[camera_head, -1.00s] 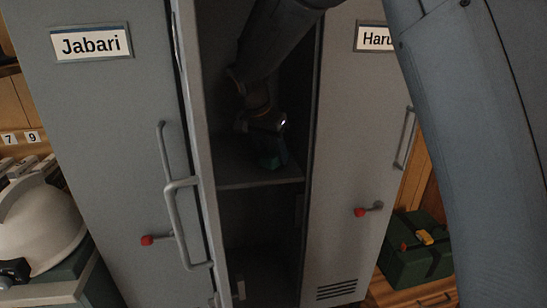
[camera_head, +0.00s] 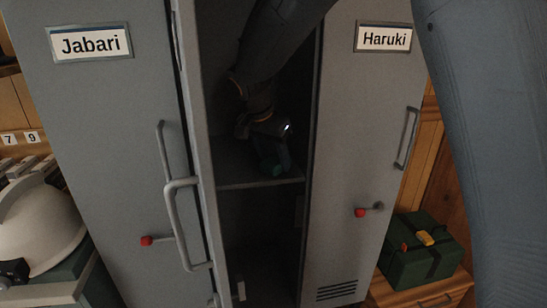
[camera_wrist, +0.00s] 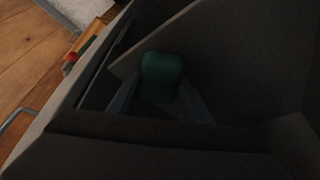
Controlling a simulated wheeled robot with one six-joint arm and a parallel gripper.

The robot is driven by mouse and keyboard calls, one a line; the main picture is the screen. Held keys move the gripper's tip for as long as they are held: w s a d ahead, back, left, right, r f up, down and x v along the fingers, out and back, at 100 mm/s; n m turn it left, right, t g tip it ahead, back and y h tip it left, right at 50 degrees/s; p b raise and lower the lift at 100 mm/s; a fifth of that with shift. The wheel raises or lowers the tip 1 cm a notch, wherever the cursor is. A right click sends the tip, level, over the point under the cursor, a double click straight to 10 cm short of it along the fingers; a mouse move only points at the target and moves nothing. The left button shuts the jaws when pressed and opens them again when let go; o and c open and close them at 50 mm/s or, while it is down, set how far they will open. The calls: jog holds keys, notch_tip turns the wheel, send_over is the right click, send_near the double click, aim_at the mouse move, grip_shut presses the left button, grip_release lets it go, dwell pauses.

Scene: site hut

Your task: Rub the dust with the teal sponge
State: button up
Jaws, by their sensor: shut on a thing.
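My gripper (camera_head: 270,154) is inside the dark, open locker between the Jabari and Haruki doors. It is shut on the teal sponge (camera_wrist: 161,72), which sits between the two fingers in the wrist view. In the head view the sponge is a dim teal patch low at the gripper, just above or on the locker's shelf (camera_head: 232,178); I cannot tell whether it touches. The dust cannot be made out in the dark.
The Jabari door (camera_head: 105,150) is to the left, and a bar handle (camera_head: 186,225) stands out beside the opening. The Haruki door (camera_head: 365,130) is to the right. A green box (camera_head: 420,255) sits low at right, and a white helmet (camera_head: 40,230) at left.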

aim_at(278, 165)
jog(key=shift+s+d, duration=0.2)
jog(key=shift+s, duration=0.7)
jog(key=shift+s+d, duration=0.2)
jog(key=shift+s, duration=0.65)
jog(key=shift+r+p, duration=1.8)
jog(key=shift+r, duration=1.25)
jog(key=shift+r+p, duration=0.9)
jog(key=shift+r, duration=0.65)
jog(key=shift+f, duration=0.15)
